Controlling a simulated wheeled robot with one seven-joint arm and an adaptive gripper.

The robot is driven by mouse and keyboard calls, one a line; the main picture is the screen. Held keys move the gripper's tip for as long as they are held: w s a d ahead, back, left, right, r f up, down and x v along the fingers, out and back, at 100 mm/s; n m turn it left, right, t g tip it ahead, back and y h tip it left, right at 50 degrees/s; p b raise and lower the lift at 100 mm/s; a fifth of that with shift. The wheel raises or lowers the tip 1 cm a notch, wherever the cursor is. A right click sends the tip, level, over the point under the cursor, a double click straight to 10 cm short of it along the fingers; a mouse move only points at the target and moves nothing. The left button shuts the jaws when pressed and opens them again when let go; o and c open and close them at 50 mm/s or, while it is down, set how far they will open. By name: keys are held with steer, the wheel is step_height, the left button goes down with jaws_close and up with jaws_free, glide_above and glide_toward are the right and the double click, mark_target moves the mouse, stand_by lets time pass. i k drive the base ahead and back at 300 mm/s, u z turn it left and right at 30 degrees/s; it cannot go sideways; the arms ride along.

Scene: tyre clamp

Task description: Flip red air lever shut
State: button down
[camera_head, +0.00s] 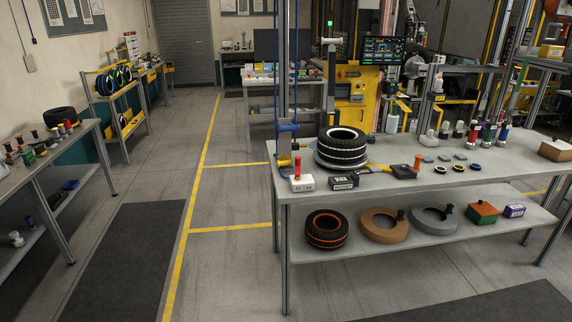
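A small red lever (297,167) stands upright at the front left corner of the grey workbench (400,186). Right by its foot is a white block (302,184) with dark lettering too small to read surely. A yellow fitting (284,160) and a blue hose (288,128) are on the upright post just left of the lever. I cannot tell whether the lever's position is open or shut. A stack of tyres (342,148) stands behind and to the right. My gripper is not in view.
A dark labelled block (343,182), a dark box (403,172) and an orange-topped piece (418,161) lie right of the lever. The lower shelf (470,235) holds a tyre and rings. Left of the bench, the floor (225,262) is clear.

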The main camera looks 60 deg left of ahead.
mark_target(298, 176)
steer(key=u, duration=2.75)
steer(key=i, duration=0.3)
